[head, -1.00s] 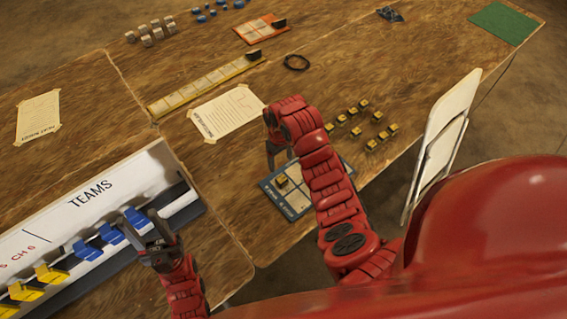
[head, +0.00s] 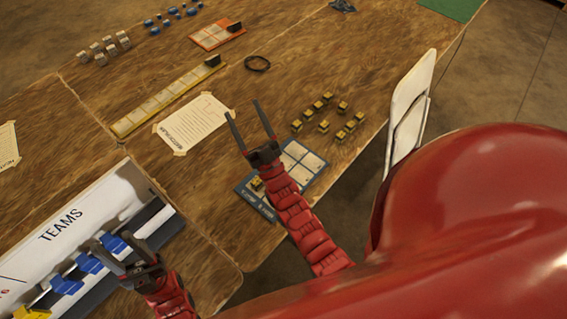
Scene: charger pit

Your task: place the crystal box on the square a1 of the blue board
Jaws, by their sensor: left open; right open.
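The blue board (head: 309,160) lies on the wooden table, partly covered by my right arm. A small yellow and dark box (head: 257,184) sits on its left part, beside my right gripper's wrist. My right gripper (head: 244,110) is open and empty, its fingers pointing away past the board toward the paper sheet. I cannot tell which box is the crystal one, nor read the square labels.
Several yellow and dark boxes (head: 323,126) stand right of the board. The paper sheet (head: 195,122), long yellow board (head: 165,98), black ring (head: 257,63) and orange board (head: 213,36) lie farther back. The white TEAMS tray (head: 75,215) is at left; a white folding chair (head: 408,105) stands at right.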

